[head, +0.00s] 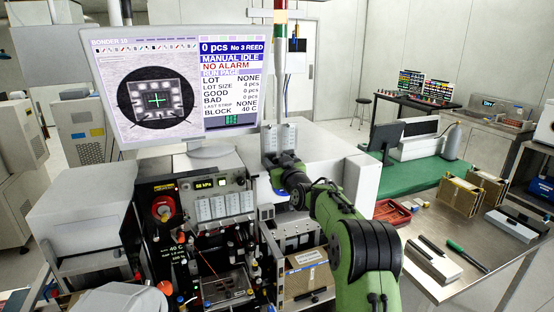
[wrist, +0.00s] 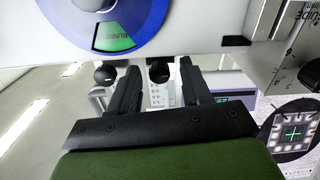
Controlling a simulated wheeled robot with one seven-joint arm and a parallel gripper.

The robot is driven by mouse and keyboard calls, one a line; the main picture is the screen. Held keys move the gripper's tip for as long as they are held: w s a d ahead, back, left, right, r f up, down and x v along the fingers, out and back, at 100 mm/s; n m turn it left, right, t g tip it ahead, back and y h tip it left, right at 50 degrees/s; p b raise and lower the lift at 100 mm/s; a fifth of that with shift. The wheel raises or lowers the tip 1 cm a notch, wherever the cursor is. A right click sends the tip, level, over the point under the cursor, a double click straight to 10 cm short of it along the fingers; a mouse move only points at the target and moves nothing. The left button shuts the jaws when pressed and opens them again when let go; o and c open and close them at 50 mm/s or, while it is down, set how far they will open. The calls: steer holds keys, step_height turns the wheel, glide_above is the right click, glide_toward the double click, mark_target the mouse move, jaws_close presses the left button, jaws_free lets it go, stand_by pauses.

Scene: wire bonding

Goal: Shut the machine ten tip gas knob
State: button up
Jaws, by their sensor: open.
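Machine ten, the bonder (head: 195,210), stands at the centre left of the head view, under a monitor (head: 175,85) headed BONDER 10. The tip gas knob cannot be told apart by any readable label. My gripper (wrist: 160,78) is open in the wrist view, its two black fingers pointing away from the camera. A dark round part (wrist: 159,70) shows between the fingers, apparently beyond them; I cannot tell if it is the knob. Another black round knob (wrist: 104,73) shows beside the left finger. In the head view my green arm reaches to the machine's back right, the fingertips unclear.
A blue-rimmed dial (wrist: 118,24) with a green field reading RUNNING hangs close above the fingers. A steel bench (head: 440,225) with boxes stands right.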

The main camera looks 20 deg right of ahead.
jaws_close()
steer(key=m+b, duration=0.1)
steer(key=m, duration=0.1)
steer(key=shift+f+m+b, duration=0.1)
steer(key=shift+m+b, duration=0.2)
steer(key=shift+b, duration=0.05)
steer(key=shift+m, duration=1.1)
jaws_free()
steer(key=shift+s, duration=0.1)
steer(key=s+b, duration=0.5)
steer(key=s, duration=1)
steer(key=shift+s, duration=0.35)
